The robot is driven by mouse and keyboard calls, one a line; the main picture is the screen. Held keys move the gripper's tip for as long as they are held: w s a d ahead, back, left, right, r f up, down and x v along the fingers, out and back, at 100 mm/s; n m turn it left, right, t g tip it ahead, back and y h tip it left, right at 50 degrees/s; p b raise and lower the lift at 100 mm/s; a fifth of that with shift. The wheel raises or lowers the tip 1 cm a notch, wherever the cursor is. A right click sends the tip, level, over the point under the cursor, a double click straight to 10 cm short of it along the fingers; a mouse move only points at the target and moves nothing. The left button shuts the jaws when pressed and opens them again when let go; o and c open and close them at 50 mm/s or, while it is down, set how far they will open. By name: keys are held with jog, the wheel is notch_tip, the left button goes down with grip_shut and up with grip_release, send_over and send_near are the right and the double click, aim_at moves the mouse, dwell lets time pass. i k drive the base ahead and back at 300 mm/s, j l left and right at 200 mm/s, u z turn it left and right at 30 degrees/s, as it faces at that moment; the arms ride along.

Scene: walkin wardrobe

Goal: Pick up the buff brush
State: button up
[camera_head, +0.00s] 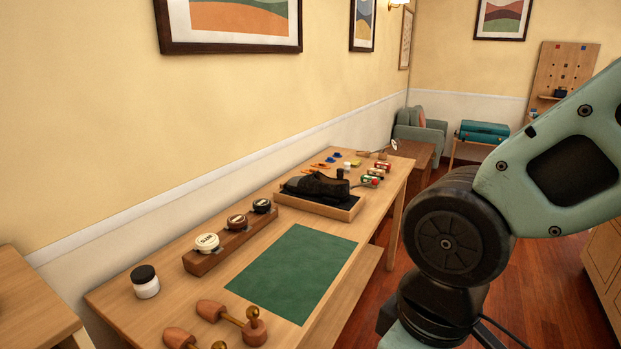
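I cannot make out a buff brush for certain in the head view. The long wooden table (165,257) carries shoe-care items. A dark shoe (316,187) lies in a shallow wooden tray (345,212) toward the far half of the table. Small items too small to identify lie beyond and beside the tray; a brush could be among them. My arm fills the right side of the view, but my gripper is out of the picture, so its state and what it holds are hidden.
A green mat (292,272) lies bare mid-table. A wooden holder with three tins (207,242), a white jar (146,284) and wooden shoe trees (235,322) surround it. A wall runs behind the table. An armchair (421,131) and a teal case (484,132) stand farther back.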

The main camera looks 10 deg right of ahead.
aim_at(371, 172)
jog(key=i+l+u, duration=0.15)
jog(key=i+l, duration=0.15)
jog(key=i+l+u, duration=0.25)
jog(key=i+l, duration=0.25)
jog(key=l, duration=0.15)
jog(key=i+l+u, duration=0.3)
jog(key=i+l, duration=0.15)
jog(key=l, duration=0.3)
jog(key=i+l+u, duration=0.15)
jog(key=l, duration=0.25)
jog(key=i+l+u, duration=0.1)
jog(key=i+l, duration=0.15)
jog(key=l, duration=0.2)
jog(key=i+l+u, duration=0.15)
jog(key=l, duration=0.3)
